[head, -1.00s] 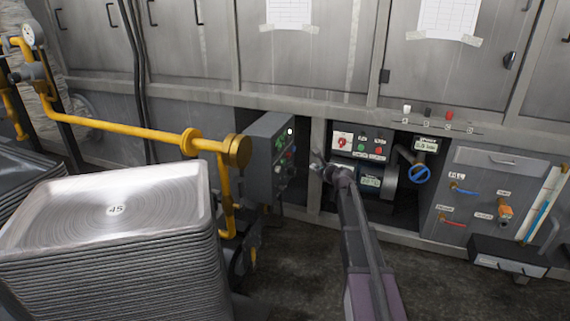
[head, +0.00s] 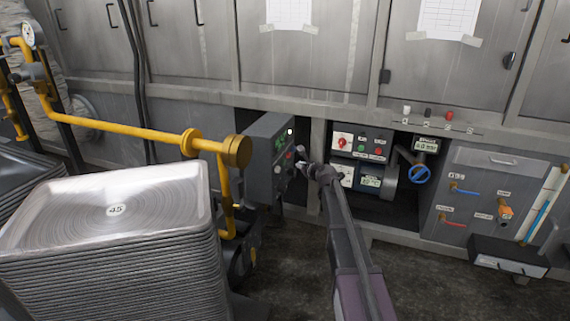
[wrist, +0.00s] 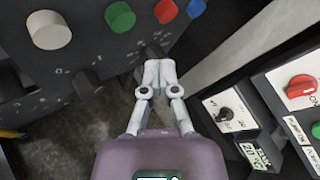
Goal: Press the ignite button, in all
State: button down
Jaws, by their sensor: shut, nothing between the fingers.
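The dark control box (head: 268,150) stands out from the cabinet beside the yellow pipe. In the wrist view its face carries a large white button (wrist: 49,30), a green button (wrist: 120,17), a red button (wrist: 166,11) and a blue button (wrist: 196,8). Dark knobs sit below them. I cannot read which one is the ignite button. My gripper (wrist: 158,66) is shut and empty, its tips just below the red and green buttons, near a dark knob. I cannot tell whether they touch the panel. In the head view my gripper (head: 301,156) is close to the box's right side.
A second panel with a red rotary switch (head: 342,141) sits in the recess to the right, near a blue valve wheel (head: 420,174). The yellow pipe (head: 130,130) runs left of the box. A tall stack of trays (head: 110,270) fills the front left.

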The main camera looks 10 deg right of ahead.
jog(key=shift+w+a, duration=0.4)
jog(key=shift+a, duration=0.3)
jog(key=shift+w+a, duration=0.35)
jog(key=shift+a, duration=0.3)
jog(key=shift+w+a, duration=0.5)
jog(key=shift+a, duration=0.35)
dwell(1.9)
jog(key=shift+s+d, duration=0.5)
jog(key=shift+d, duration=0.3)
jog(key=shift+d, duration=0.15)
jog(key=shift+s+d, duration=0.4)
jog(key=shift+d, duration=0.3)
jog(key=shift+s+d, duration=0.45)
jog(key=shift+d, duration=0.2)
jog(key=shift+s+d, duration=0.4)
jog(key=shift+d, duration=0.3)
